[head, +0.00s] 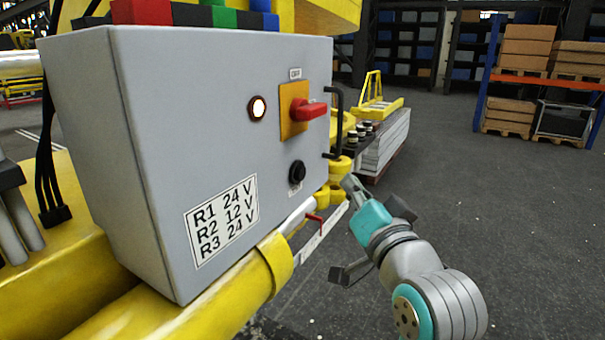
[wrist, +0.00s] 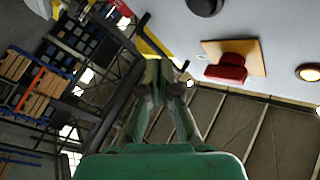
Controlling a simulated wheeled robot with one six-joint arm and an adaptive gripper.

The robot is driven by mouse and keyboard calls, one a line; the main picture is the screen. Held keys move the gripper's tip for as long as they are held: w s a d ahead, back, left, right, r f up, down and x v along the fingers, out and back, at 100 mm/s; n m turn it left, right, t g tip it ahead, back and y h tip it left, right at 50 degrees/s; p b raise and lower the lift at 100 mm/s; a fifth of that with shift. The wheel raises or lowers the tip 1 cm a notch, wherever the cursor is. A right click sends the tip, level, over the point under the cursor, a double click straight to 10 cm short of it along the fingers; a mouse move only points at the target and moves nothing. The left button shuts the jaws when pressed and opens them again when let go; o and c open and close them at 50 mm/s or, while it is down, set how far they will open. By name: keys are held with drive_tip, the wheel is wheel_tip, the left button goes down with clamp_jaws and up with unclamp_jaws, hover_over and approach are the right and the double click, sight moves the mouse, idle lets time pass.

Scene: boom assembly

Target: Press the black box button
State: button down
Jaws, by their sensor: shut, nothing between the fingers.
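A grey control box (head: 130,140) stands on yellow machinery at the left of the head view. The round black button (head: 297,172) sits on its front face, below the red rotary switch. It also shows in the wrist view as a dark disc (wrist: 205,4), cut by the top edge. My gripper (head: 349,184) is to the right of the button, apart from it and just past the box's right edge. In the wrist view my gripper's fingers (wrist: 165,88) are closed with nothing between them, and the button lies above and right of them.
A red switch (head: 308,110) on a yellow plate juts from the box, beside a lit lamp (head: 257,108). A black handle (head: 336,122) stands at the box's right edge. A yellow cylinder (head: 235,288) runs below. Floor at right is clear.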

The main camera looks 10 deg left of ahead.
drive_tip(key=shift+w+a, duration=0.35)
drive_tip(key=shift+a, duration=0.6)
drive_tip(key=shift+w+a, duration=0.3)
drive_tip(key=shift+a, duration=0.6)
drive_tip(key=shift+w+a, duration=0.35)
drive_tip(key=shift+a, duration=0.6)
drive_tip(key=shift+a, duration=0.15)
drive_tip(key=shift+w+a, duration=0.15)
drive_tip(key=shift+a, duration=0.1)
drive_tip(key=shift+w+a, duration=0.15)
drive_tip(key=shift+a, duration=0.3)
drive_tip(key=shift+d, duration=0.1)
idle(0.3)
drive_tip(key=shift+s+d, duration=0.3)
drive_tip(key=shift+d, duration=0.45)
drive_tip(key=shift+d, duration=0.1)
drive_tip(key=shift+s+d, duration=0.3)
drive_tip(key=shift+d, duration=0.45)
drive_tip(key=shift+s+d, duration=0.25)
drive_tip(key=shift+d, duration=0.5)
drive_tip(key=shift+s+d, duration=0.3)
drive_tip(key=shift+d, duration=0.45)
